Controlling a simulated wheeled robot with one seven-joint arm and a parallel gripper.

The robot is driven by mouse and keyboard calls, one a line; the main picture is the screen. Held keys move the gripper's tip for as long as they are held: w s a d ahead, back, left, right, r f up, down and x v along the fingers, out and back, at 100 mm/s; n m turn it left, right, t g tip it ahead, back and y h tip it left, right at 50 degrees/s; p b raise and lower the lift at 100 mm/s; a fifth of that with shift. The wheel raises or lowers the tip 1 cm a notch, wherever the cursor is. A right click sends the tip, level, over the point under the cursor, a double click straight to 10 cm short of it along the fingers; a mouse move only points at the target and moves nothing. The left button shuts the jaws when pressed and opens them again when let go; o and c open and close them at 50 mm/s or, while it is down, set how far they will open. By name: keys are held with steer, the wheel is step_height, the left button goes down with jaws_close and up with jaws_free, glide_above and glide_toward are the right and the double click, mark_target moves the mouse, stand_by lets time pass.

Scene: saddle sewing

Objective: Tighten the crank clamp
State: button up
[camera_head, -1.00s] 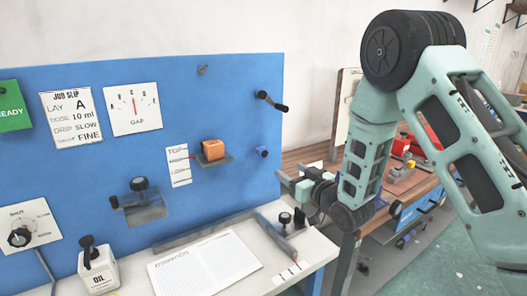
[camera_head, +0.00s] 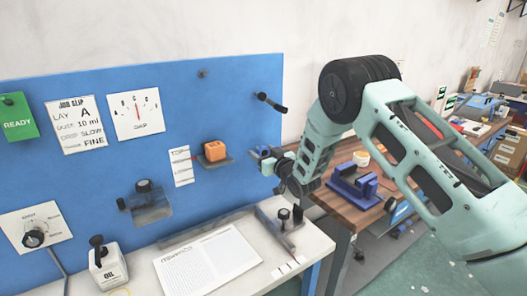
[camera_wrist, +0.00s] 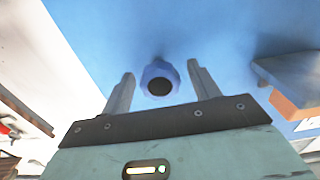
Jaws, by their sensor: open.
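A crank with a black handle (camera_head: 270,102) sticks out of the blue board near its upper right edge. A blue knob with a dark round face (camera_wrist: 159,82) is on the board below the crank; in the head view its area is mostly hidden by my gripper (camera_head: 268,163). In the wrist view, my gripper (camera_wrist: 161,88) is open, with one finger on each side of the blue knob. Gaps show between the knob and both fingers. I cannot tell how deep the fingers reach around it.
An orange block (camera_head: 215,151) sits on a small grey shelf (camera_head: 216,162) left of my gripper. A wooden bench (camera_head: 350,205) with a blue fixture stands to the right.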

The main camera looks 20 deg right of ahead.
steer(key=c, duration=1)
steer(key=shift+b, duration=0.4)
